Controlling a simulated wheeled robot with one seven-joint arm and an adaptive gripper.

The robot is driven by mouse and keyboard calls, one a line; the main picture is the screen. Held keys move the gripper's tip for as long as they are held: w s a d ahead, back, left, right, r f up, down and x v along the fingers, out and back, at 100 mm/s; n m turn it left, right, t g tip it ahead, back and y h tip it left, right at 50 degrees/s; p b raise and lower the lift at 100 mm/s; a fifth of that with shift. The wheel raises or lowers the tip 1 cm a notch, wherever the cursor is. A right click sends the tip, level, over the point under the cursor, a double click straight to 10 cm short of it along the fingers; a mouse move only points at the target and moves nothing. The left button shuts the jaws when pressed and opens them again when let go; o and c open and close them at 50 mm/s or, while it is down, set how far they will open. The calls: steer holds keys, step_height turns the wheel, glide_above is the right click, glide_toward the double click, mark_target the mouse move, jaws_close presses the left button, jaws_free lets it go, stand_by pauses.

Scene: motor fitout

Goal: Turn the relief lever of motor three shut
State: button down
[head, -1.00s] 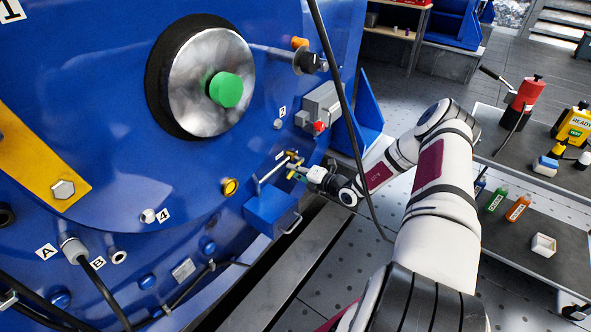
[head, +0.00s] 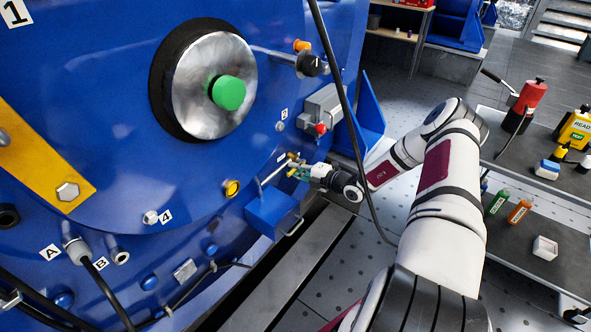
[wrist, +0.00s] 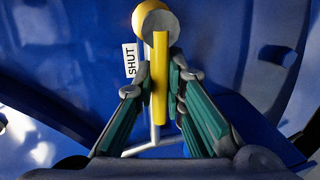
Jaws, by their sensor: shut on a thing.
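The yellow relief lever (wrist: 160,85) runs down from a round yellow and grey pivot in the wrist view. A white SHUT label (wrist: 129,60) is on the blue wall just left of the lever's upper part. My gripper (wrist: 163,78) has its green-padded fingers on both sides of the lever, closed on it. In the head view my gripper (head: 303,172) is at the lever (head: 293,159) on the blue motor housing (head: 110,115). The lever is small there, and its exact angle is hard to tell. I see no label naming this as motor three.
A blue box (head: 271,213) juts out just below the gripper. A grey box with a red knob (head: 320,129) sits above it. A black cable (head: 345,100) hangs in front of my arm. A cart (head: 545,205) with bottles and tools stands at the right.

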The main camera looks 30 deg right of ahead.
steer(key=c, duration=1.6)
jaws_free()
steer(key=shift+c, duration=0.2)
steer(key=shift+s, duration=0.1)
steer(key=v, duration=1.2)
